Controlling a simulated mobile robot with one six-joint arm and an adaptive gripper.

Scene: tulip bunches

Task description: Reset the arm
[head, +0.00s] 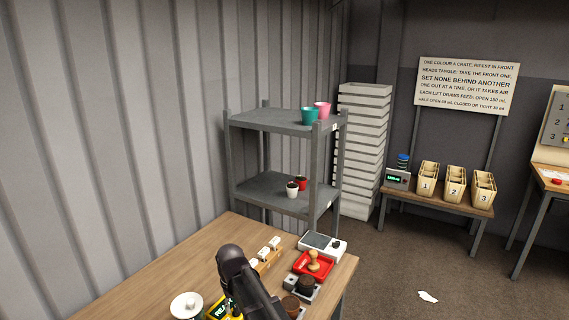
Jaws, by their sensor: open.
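A dark part of my arm (240,272) rises over the wooden table (135,291) at the bottom of the head view. It stands in front of part of the things on the table. My gripper does not show in this view, so I cannot see its fingers or anything between them.
Near my arm are a red tray with a wooden-handled stamp (313,262), a white device (323,246), dark round pieces (305,284) and a white round dish (187,305). A grey shelf (275,121) with small pots stands behind. Numbered crates (427,178) stand on a far bench.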

